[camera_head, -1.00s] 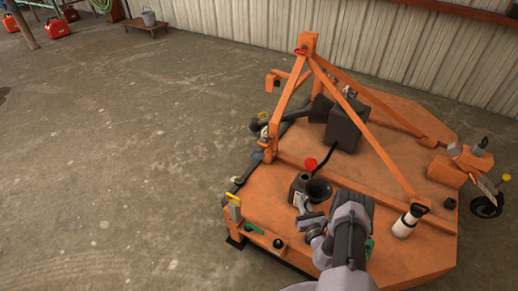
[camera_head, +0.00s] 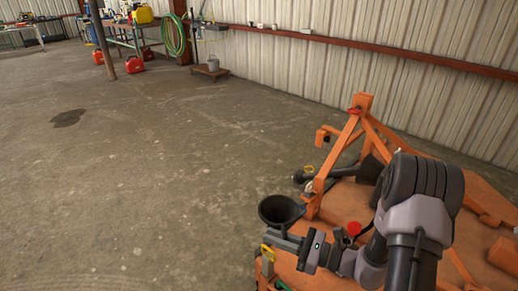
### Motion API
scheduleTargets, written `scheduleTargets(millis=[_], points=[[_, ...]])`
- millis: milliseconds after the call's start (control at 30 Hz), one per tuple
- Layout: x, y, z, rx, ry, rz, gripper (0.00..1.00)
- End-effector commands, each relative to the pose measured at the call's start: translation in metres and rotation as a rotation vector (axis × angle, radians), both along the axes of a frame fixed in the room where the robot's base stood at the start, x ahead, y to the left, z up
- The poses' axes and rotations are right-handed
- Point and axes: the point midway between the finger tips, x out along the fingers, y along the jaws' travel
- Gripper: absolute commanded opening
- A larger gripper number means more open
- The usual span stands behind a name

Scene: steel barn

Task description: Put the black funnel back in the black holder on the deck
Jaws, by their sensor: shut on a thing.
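The black funnel (camera_head: 281,209) is held mouth up by my gripper (camera_head: 282,239), in front of the left edge of the orange deck (camera_head: 340,205) in the picture. My gripper is shut on the funnel's lower side, and the fingertips are partly hidden. The funnel looks raised clear of the deck, but its height is hard to judge. A small dark part (camera_head: 341,236) shows beside a red cup-like piece (camera_head: 354,228) on the deck. I cannot tell whether it is the black holder, as my arm covers much of that area.
An orange A-frame (camera_head: 345,150) rises from the deck behind my arm. A yellow-handled piece (camera_head: 267,253) is close below my gripper. Open concrete floor (camera_head: 150,190) lies left.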

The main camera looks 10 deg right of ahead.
Motion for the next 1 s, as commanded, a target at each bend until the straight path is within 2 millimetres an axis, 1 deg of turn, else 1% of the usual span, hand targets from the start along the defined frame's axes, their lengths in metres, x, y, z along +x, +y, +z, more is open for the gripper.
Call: scheduleTargets(millis=[67,167,267,367,467,533,567,600,667,700,800,900,1000], points=[[0.001,-0.001,-0.001,0.001,0.0,-0.005,0.0],[0.011,-0.012,-0.012,0.006,-0.001,-0.048,0.0],[0.031,-0.037,-0.035,0.017,-0.002,-0.144,0.0],[0.053,-0.072,-0.07,0.026,-0.005,-0.278,0.0],[0.071,-0.115,-0.113,0.032,-0.006,-0.437,0.0],[0.077,-0.149,-0.149,0.035,-0.007,-0.566,0.0],[0.078,-0.164,-0.165,0.034,-0.006,-0.624,0.0],[0.078,-0.183,-0.187,0.031,-0.008,-0.7,0.0],[0.073,-0.21,-0.217,0.029,-0.006,-0.81,0.0],[0.068,-0.225,-0.236,0.024,-0.007,-0.876,0.0],[0.053,-0.254,-0.273,0.014,-0.005,-1.01,0.0],[0.04,-0.271,-0.295,0.004,-0.003,-1.096,0.0],[0.034,-0.278,-0.305,0.0,-0.002,-1.133,0.0]])
